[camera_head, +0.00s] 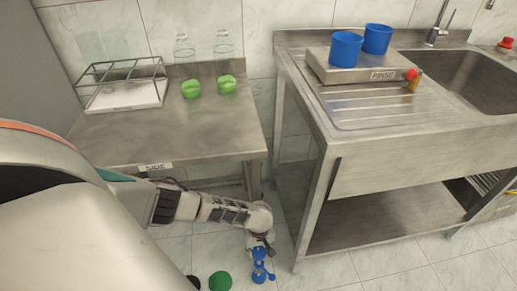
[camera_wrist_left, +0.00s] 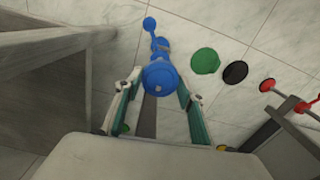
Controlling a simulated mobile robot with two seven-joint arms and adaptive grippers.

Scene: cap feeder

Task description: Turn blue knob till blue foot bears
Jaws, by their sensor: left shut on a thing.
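My left gripper (camera_head: 261,246) reaches down to the floor between the two steel tables. In the left wrist view its two fingers (camera_wrist_left: 159,88) stand on either side of a round blue knob (camera_wrist_left: 160,78), shut on it. More blue parts (camera_wrist_left: 160,46) lie in line beyond the knob, with a small blue ball end (camera_wrist_left: 150,23). In the head view the blue parts (camera_head: 259,274) show just below the gripper, near the floor. Which blue part is the foot, and whether it touches the floor, I cannot tell. My right gripper is not in view.
A green round piece (camera_wrist_left: 205,61), a black one (camera_wrist_left: 235,72) and a red one (camera_wrist_left: 267,85) are in a row beside the blue parts. The sink table (camera_head: 350,150) stands close on the right.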

